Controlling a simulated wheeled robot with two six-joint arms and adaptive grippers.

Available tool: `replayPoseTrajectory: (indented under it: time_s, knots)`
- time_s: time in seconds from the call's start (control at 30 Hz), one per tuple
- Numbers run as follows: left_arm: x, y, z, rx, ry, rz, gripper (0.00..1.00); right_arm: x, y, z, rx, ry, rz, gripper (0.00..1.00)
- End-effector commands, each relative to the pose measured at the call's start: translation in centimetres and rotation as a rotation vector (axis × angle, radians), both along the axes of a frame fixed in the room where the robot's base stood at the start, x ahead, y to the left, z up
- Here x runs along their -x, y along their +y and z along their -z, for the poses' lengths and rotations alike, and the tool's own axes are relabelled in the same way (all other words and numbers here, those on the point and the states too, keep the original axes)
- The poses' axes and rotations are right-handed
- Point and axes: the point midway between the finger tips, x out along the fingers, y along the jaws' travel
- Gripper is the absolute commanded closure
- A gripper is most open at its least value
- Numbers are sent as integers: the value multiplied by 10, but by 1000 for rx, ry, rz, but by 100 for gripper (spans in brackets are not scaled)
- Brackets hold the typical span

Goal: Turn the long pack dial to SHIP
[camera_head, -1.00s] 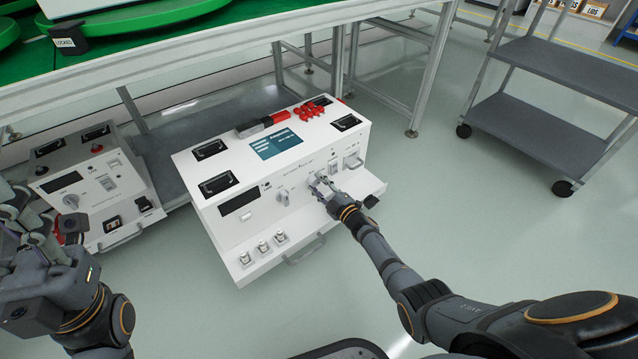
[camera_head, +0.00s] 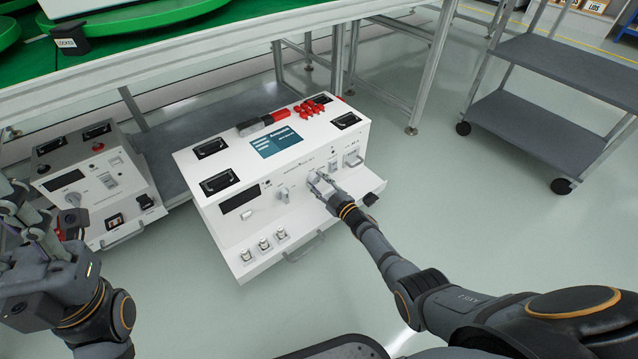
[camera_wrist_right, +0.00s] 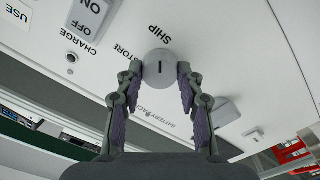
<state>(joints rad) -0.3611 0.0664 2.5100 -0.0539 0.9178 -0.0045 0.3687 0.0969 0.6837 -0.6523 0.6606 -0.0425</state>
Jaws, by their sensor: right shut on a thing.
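My right gripper (camera_wrist_right: 153,88) is shut on the dial, a finger on each side. In the head view my right gripper (camera_head: 318,182) covers most of the dial. My left gripper (camera_head: 28,222) is at the left edge, away from the pack; its jaw opening is unclear.
A second knob (camera_head: 283,193) sits left of my right gripper on the same panel. A smaller white unit (camera_head: 95,185) stands at the left. A green-topped table (camera_head: 150,45) is above, a grey cart (camera_head: 540,125) at right. Floor between is clear.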

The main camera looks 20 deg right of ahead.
Motion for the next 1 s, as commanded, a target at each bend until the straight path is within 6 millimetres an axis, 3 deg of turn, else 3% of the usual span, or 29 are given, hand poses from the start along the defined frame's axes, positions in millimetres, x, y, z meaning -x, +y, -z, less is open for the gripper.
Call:
replayPoseTrajectory:
  time_s: [0.1,0.13,0.3,0.67,0.83,1.0]
  knots:
    - [0,0,0,0,1,0,60,1,0,1,-1,3,0,94]
    - [0,0,0,0,1,0,60,0,0,1,-1,3,0,60]
    - [0,0,0,0,1,0,60,0,0,1,-1,1,1,39]
    - [-1,1,1,6,4,-2,60,4,-2,1,1,1,0,39]
    - [0,1,1,4,3,-2,60,27,-10,1,2,1,0,39]
    - [0,0,0,3,2,-1,60,68,-25,2,3,3,-1,39]
